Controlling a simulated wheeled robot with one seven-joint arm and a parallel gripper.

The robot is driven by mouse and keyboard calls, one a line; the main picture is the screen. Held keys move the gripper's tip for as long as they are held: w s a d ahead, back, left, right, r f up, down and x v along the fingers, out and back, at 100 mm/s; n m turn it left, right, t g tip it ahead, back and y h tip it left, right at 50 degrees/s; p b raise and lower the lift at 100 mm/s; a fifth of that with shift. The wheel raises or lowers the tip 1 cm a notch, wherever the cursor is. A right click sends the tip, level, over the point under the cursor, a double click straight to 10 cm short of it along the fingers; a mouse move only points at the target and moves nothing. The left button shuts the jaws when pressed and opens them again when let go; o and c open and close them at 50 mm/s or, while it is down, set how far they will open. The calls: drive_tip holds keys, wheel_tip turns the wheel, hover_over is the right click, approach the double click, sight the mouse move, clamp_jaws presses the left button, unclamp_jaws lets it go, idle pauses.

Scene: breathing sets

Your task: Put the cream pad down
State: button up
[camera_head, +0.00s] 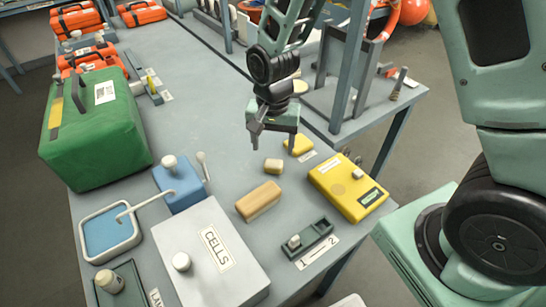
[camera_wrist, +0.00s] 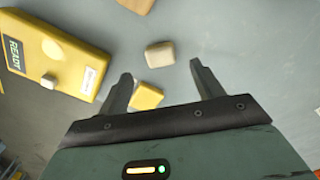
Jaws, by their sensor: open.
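A small cream pad (camera_head: 273,166) lies on the grey table just below my gripper (camera_head: 273,146) in the head view. In the wrist view the cream pad (camera_wrist: 159,54) shows just beyond the fingertips, in line with the gap between them. My gripper (camera_wrist: 160,70) is open, with nothing between its fingers, and points down over the table. The pad appears apart from both fingers.
A longer tan block (camera_head: 259,200) lies nearer the camera. A yellow pad (camera_head: 299,145) sits close behind the gripper. A yellow box (camera_head: 347,188) stands right, a white CELLS case (camera_head: 211,255) at front, and a green bag (camera_head: 95,130) left. The table's middle-left is clear.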

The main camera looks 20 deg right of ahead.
sight(273, 164)
drive_tip(key=s+a+r+n, duration=0.3)
drive_tip(key=s+r+n, duration=0.3)
drive_tip(key=s, duration=0.4)
drive_tip(key=s+a+r+n, duration=0.3)
drive_tip(key=s+r+n, duration=0.3)
drive_tip(key=s, duration=0.5)
drive_tip(key=n, duration=0.2)
drive_tip(key=shift+a+r+n+y, duration=0.15)
drive_tip(key=shift+r+n+y, duration=0.15)
drive_tip(key=shift+r, duration=0.05)
